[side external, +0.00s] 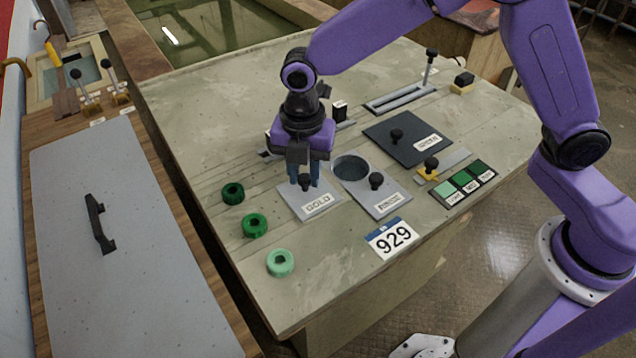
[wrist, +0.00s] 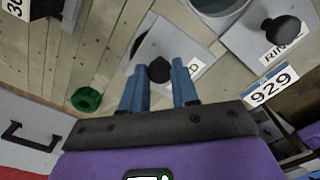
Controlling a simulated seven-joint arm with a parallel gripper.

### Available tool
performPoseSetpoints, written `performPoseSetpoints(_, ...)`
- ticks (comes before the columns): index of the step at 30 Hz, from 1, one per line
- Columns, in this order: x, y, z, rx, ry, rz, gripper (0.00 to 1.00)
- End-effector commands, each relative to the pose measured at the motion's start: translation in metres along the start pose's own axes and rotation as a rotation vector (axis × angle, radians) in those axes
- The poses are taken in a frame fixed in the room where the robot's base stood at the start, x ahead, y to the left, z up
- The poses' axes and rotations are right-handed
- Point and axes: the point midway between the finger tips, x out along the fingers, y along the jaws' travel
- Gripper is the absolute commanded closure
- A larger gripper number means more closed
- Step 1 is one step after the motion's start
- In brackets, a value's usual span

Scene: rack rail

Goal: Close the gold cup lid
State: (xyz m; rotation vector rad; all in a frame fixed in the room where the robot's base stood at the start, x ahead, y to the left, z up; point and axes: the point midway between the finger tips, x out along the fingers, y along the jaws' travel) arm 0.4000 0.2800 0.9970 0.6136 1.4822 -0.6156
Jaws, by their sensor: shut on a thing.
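The gold cup lid (side external: 322,208) is a light grey flat plate with a GOLD label and a black knob, on the sloped panel. My gripper (side external: 305,182) points down over it, with its blue fingers on either side of the knob. In the wrist view the lid (wrist: 170,45) lies below my gripper (wrist: 159,70), which is shut on the dark knob (wrist: 160,69). A dark curved sliver, perhaps the cup opening, shows beside the plate there. My gripper hides the cup area in the side view.
To the right, the rinse lid (side external: 388,203) stands beside its open round hole (side external: 350,167). A dark square lid (side external: 408,148) is behind it. Several green rings (side external: 255,225) lie to the left. A 929 plate (side external: 391,239) is near the front edge.

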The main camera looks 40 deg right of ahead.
Motion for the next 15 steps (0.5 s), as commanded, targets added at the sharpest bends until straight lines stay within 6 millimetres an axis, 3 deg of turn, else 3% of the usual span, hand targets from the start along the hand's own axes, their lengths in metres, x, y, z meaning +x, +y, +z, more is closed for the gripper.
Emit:
performPoseSetpoints(5, -0.001, 0.012, 0.011, -0.001, 0.0, 0.004, 1.0)
performPoseSetpoints(15, -0.002, 0.016, 0.016, 0.002, -0.002, 0.012, 1.0)
